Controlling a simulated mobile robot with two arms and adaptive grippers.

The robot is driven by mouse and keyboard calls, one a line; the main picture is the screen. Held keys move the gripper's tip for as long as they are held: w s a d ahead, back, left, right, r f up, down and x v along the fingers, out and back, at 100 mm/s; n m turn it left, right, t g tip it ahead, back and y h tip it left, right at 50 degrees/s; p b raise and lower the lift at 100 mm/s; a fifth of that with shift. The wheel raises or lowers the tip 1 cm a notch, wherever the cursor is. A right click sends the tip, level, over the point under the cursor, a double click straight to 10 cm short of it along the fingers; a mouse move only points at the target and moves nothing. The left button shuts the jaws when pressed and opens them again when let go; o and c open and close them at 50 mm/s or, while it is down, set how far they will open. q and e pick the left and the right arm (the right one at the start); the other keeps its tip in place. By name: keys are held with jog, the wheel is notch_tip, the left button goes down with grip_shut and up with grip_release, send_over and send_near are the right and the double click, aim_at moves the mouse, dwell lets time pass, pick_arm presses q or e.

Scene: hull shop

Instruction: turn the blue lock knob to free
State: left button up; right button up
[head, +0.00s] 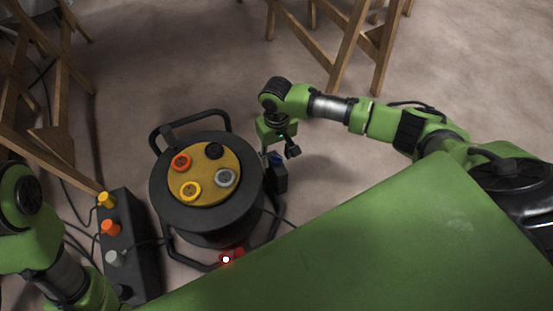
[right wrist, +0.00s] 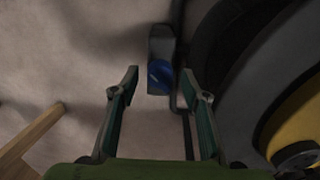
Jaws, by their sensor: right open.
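The blue lock knob (right wrist: 159,77) is a round blue cap with a pale line across it, on a dark box (right wrist: 160,47). In the right wrist view it lies between and beyond my two fingertips, with space on both sides. In the head view the knob (head: 275,159) is a small blue patch on the right side of the black cable reel (head: 208,222), partly hidden by my gripper. My right gripper (head: 281,150) is open and empty, pointing down just above the knob. My left arm shows at the lower left; its gripper is out of the picture.
The reel has a yellow top (head: 208,172) with several round sockets and a tubular frame. A dark box (head: 128,240) with coloured plugs stands left of it, with cables on the floor. A wooden trestle (head: 345,50) stands behind.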

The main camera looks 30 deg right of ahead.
jog(key=shift+f, duration=0.25)
jog(key=shift+c, duration=0.4)
jog(key=c, duration=1)
